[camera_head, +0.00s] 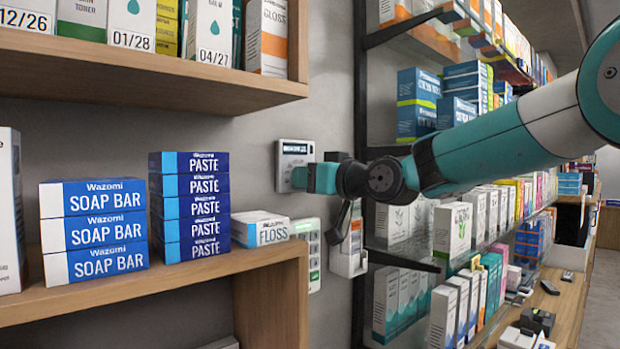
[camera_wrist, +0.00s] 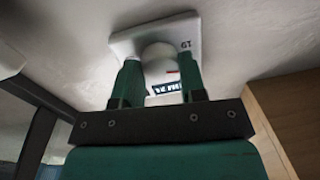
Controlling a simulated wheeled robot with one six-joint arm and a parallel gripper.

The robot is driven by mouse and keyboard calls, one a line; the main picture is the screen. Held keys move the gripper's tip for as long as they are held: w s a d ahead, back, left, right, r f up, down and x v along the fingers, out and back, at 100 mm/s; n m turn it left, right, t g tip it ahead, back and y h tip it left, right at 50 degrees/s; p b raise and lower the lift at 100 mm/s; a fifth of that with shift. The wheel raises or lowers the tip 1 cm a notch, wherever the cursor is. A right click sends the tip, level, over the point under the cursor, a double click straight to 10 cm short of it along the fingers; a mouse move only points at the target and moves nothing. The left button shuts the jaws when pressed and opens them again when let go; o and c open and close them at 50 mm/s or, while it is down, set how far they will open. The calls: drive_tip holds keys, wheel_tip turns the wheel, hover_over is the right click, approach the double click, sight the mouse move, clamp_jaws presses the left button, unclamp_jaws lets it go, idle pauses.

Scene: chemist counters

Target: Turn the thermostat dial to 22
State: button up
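The thermostat (camera_head: 293,153) is a pale square unit with a dark display strip, fixed to the grey wall between the wooden shelves and the glass shelving. In the wrist view its white plate (camera_wrist: 200,32) bears the letters "GT". The round white dial (camera_wrist: 157,53) stands out from the plate, with a short red mark near it. A small display (camera_wrist: 167,88) is partly covered and its reading is not legible. My gripper (camera_wrist: 160,68) has one green finger on each side of the dial, with no clear gap. In the head view my gripper (camera_head: 300,178) hides the dial.
Wooden shelves (camera_head: 150,283) with soap, paste and floss boxes stand at left, close to the thermostat. A white and green wall unit (camera_head: 307,240) hangs below. Glass shelving (camera_head: 400,262) with many boxes lies right, beneath my arm.

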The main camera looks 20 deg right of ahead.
drive_tip(key=shift+f+m+b, duration=0.1)
drive_tip(key=shift+m+b, duration=0.25)
drive_tip(key=shift+m, duration=0.05)
drive_tip(key=m+b, duration=0.5)
drive_tip(key=m, duration=0.6)
drive_tip(key=shift+a+t, duration=0.1)
drive_tip(key=shift+t, duration=0.3)
drive_tip(key=shift+m, duration=0.3)
drive_tip(key=o, duration=0.9)
drive_tip(key=shift+o, duration=0.2)
drive_tip(key=shift+s, duration=0.15)
